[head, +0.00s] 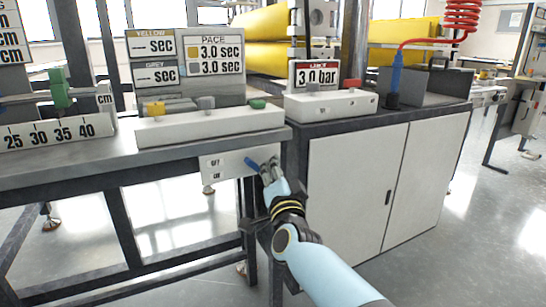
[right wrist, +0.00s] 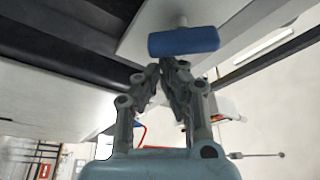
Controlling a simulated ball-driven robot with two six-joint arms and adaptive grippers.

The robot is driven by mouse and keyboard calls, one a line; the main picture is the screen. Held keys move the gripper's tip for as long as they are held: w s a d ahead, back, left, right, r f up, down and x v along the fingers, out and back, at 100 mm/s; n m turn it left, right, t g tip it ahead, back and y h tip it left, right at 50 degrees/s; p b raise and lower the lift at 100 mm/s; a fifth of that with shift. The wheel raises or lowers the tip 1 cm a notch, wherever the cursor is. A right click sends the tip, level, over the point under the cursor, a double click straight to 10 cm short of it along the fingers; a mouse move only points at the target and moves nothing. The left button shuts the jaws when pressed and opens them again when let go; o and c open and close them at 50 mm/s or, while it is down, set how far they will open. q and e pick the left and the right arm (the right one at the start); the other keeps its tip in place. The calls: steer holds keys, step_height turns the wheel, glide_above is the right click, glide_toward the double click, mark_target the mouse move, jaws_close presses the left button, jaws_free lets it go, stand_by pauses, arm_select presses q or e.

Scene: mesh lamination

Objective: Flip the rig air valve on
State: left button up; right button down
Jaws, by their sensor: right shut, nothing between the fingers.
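The air valve shows as a blue lever (head: 252,164) on a white panel (head: 225,164) under the bench edge. In the head view the lever slants, its upper left end free and its lower right end close to my gripper. My right gripper (head: 270,167) is shut and empty, beside the lever's right end. In the right wrist view the blue lever (right wrist: 184,41) lies just past the shut fingertips (right wrist: 163,66), on a pale stem. I cannot tell whether the fingertips touch it. Two small labels on the panel are too small to read surely. My left gripper is out of view.
Above the panel is the grey bench top (head: 100,155) with a white button box (head: 210,125). To the right stands a white cabinet (head: 350,180) with a dark top, carrying a pressure display (head: 316,74) reading 3.0 bar. A dark bench leg stands close behind my right gripper.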

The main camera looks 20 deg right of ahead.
steer(key=m, duration=0.1)
steer(key=m+g+p, duration=0.1)
steer(key=m, duration=0.1)
steer(key=shift+a+f+h+p, duration=0.1)
steer(key=shift+f+h+p, duration=0.2)
steer(key=shift+h, duration=0.1)
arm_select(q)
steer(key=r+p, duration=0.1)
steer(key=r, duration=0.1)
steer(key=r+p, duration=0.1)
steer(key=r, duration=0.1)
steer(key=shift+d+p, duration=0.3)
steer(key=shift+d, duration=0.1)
arm_select(e)
steer(key=m, duration=0.1)
steer(key=f+m+g, duration=0.1)
steer(key=m, duration=0.3)
steer(key=shift+a+f+g, duration=0.35)
steer(key=shift+g, duration=0.05)
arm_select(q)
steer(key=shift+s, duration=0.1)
arm_select(e)
steer(key=shift+m, duration=0.3)
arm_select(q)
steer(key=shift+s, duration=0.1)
arm_select(e)
steer(key=shift+d, duration=0.1)
